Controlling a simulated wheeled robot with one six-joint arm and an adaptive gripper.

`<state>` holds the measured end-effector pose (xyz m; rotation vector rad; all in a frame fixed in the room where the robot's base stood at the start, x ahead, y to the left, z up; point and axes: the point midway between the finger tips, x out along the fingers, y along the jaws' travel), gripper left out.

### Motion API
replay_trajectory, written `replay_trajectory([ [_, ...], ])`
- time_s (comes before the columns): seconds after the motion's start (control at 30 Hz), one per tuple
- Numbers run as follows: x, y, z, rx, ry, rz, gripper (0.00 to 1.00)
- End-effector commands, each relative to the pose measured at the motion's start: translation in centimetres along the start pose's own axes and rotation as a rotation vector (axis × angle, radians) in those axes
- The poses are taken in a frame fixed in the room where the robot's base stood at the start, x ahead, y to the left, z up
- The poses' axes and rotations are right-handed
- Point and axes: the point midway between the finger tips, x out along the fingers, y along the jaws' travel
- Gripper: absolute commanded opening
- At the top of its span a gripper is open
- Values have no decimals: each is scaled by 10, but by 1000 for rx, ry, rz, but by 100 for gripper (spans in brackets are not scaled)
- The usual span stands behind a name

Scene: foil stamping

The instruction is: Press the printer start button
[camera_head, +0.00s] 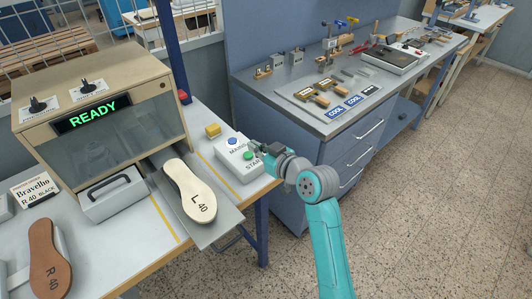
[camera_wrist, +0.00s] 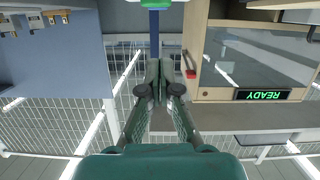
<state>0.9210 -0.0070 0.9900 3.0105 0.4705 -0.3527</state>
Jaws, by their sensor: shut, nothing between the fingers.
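A light control box (camera_head: 236,163) sits near the front right corner of the machine table, marked MAINS and START. It has a blue button (camera_head: 232,141) and a green button (camera_head: 249,155) beside the START lettering. My gripper (camera_head: 256,147) is at the box's right edge, close to the green button. Whether it touches the button cannot be told. In the upside-down wrist view my gripper (camera_wrist: 160,65) is shut, its two fingers together with nothing between them. The machine (camera_head: 95,115) has a display (camera_head: 91,115) reading READY, also seen in the wrist view (camera_wrist: 263,95).
A sole marked L 40 (camera_head: 190,190) lies on the metal slide (camera_head: 215,226) before the machine. A blue post (camera_head: 172,50) rises behind the table. A workbench with tools (camera_head: 290,122) stands right; open floor lies in front.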

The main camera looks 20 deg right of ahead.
Motion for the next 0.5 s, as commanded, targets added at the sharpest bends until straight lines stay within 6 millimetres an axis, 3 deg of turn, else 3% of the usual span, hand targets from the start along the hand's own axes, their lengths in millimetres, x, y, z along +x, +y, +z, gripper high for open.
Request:
replay_trajectory([
  [0.13,28,0,-1,-1,0,-1,0],
  [0.3,31,0,25,2,-2,0,0],
  [0.5,34,0,38,0,-1,1,0],
])
